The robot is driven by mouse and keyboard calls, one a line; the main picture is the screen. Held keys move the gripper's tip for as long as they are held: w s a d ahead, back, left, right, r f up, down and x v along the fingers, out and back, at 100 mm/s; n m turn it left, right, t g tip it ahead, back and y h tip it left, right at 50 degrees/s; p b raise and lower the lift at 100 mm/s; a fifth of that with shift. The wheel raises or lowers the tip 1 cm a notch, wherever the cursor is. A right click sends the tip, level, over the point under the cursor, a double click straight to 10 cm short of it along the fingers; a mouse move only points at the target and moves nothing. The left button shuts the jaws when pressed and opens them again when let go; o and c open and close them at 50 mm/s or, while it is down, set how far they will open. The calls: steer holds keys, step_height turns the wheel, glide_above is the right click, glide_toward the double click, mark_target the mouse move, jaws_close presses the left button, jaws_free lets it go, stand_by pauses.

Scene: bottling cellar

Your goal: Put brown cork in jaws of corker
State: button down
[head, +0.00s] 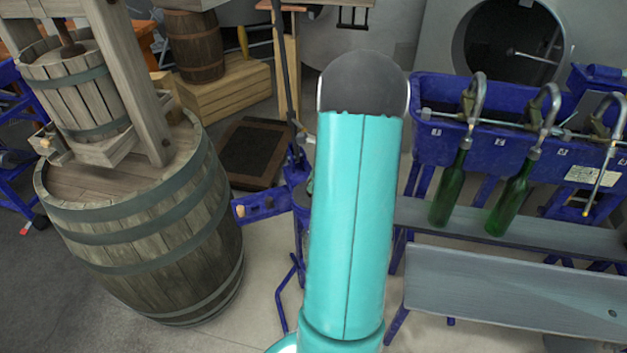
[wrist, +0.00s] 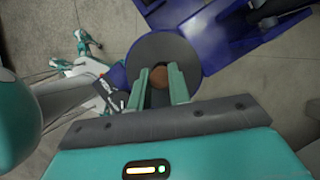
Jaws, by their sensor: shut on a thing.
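In the wrist view, my gripper (wrist: 158,72) is shut on the brown cork (wrist: 160,78), which shows as a small round brown shape between the two green fingers. Under the fingers is a round grey part (wrist: 165,45) of the blue corker (wrist: 222,42). The cork appears over a dark area of this part; I cannot tell its height above it or whether it touches. In the head view, the corker (head: 264,207) is largely hidden behind my turquoise arm, and my gripper and the cork are not visible.
A large barrel (head: 150,225) carrying a wooden press (head: 75,90) stands at left. At right, a blue bottle filler (head: 440,95) holds two green bottles (head: 447,190) over a grey shelf (head: 540,235), with a grey bench (head: 500,285) in front. Bare floor shows between barrel and corker.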

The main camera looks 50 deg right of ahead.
steer(key=shift+f, duration=1.15)
stand_by(0.4)
steer(key=c, duration=1.2)
jaws_free()
steer(key=v, duration=1.4)
steer(key=shift+f, duration=0.1)
